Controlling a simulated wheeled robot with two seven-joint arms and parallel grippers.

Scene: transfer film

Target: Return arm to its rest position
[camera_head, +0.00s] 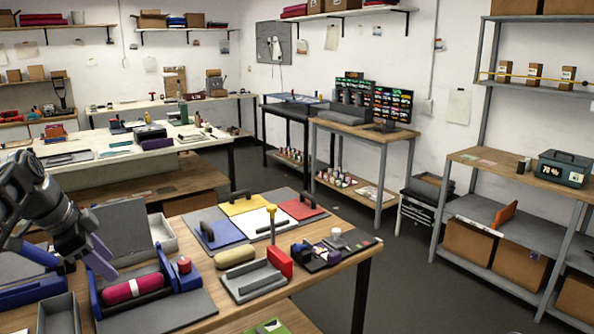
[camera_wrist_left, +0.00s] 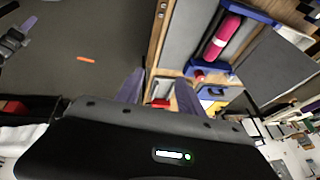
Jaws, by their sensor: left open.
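My left gripper (camera_head: 92,262) comes in from the left in the head view, above the near wooden table. Its purple fingers (camera_wrist_left: 160,92) are apart with nothing between them in the wrist view. A pink film roll (camera_head: 134,288) lies in a blue holder (camera_head: 187,277) on the table, below and right of the gripper. The roll also shows in the wrist view (camera_wrist_left: 222,36), clear of the fingers. A dark part with a purple tip (camera_wrist_left: 27,25) at the wrist view's upper left looks like my right gripper; its opening cannot be made out.
The near table (camera_head: 345,235) also bears a grey fixture with a red block (camera_head: 279,261), coloured panels with handles (camera_head: 245,204), and a grey tray (camera_head: 60,314). A grey upright panel (camera_head: 113,231) stands close behind the left gripper. Open floor (camera_head: 420,285) lies right of the table.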

